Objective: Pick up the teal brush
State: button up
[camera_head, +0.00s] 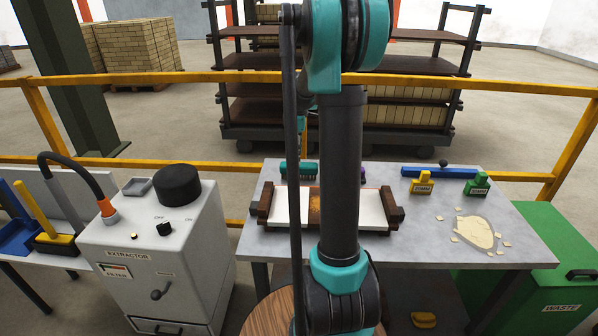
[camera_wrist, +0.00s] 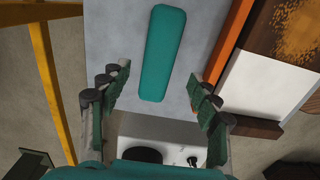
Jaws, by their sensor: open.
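The teal brush (camera_wrist: 163,52) lies on the grey table in the wrist view, its long back facing the camera. In the head view the teal brush (camera_head: 297,170) shows at the table's back left, behind the wooden-ended press tray, with my arm crossing close to its right. My gripper (camera_wrist: 158,96) is open and empty in the wrist view. Its two fingers stand to either side of the brush's near end, with the rest of the brush reaching beyond them. I cannot tell the height between fingers and brush. In the head view my gripper is hidden behind my arm.
The tray (camera_head: 284,207), with white plates and brown powder, lies close to the brush. The grey table (camera_head: 440,230) also bears stamps, a blue bar and a pale crumbled patch. The extractor (camera_head: 155,260) stands left, a yellow rail (camera_head: 235,77) crosses the scene, and a green waste bin (camera_head: 540,270) stands right.

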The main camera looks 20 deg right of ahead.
aim_at(299, 171)
jog(key=shift+d+f, duration=0.15)
jog(key=shift+f, duration=1.3)
jog(key=shift+d+f, duration=0.1)
jog(key=shift+f, duration=1.3)
jog(key=shift+c, duration=0.6)
jog(key=c, duration=1.2)
